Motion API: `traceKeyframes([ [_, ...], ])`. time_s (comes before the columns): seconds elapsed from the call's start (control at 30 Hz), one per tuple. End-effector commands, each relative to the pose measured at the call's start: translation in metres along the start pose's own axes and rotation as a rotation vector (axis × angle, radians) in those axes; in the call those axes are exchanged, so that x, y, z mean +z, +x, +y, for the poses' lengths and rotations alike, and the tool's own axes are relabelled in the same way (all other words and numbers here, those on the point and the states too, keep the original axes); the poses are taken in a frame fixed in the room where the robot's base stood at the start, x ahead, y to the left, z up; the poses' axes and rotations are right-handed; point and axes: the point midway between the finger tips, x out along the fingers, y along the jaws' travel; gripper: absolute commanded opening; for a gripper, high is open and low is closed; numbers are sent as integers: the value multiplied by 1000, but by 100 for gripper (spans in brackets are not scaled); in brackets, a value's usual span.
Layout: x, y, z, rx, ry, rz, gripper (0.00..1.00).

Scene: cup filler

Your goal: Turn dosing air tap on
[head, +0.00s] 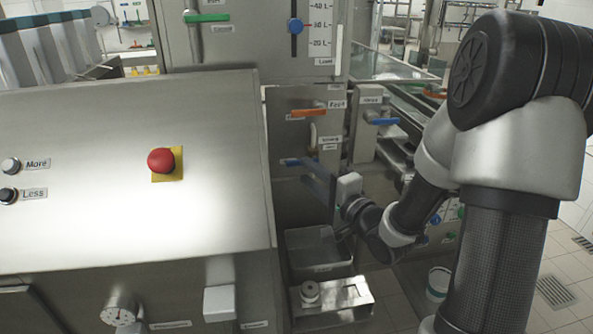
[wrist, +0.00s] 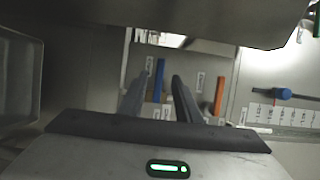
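Several taps with coloured handles sit on the steel panel in the head view. One blue handle (head: 292,161) is at the tips of my gripper (head: 322,178), and an orange handle (head: 309,113) is above it. Another blue handle (head: 384,121) is to the right. The labels are too small to read surely, so I cannot tell which is the dosing air tap. In the wrist view my gripper (wrist: 158,92) is open, with a finger on each side of a blue handle (wrist: 158,80). I cannot tell whether they touch it. An orange handle (wrist: 219,95) is to the right.
A sloped control panel (head: 110,215) with a red stop button (head: 161,160) fills the left. A green handle (head: 207,17) and a blue knob (head: 295,26) on a scale are above. A steel tray (head: 318,262) lies below my gripper.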

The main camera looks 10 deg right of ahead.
Motion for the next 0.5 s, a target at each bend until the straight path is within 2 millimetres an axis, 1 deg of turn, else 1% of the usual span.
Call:
traceKeyframes([
  [0.03,2,12,1,-2,0,-4,30],
  [0.2,1,41,1,-2,0,-2,30],
  [0.33,1,55,0,-1,-1,-2,30],
  [0.5,0,62,0,0,0,1,30],
])
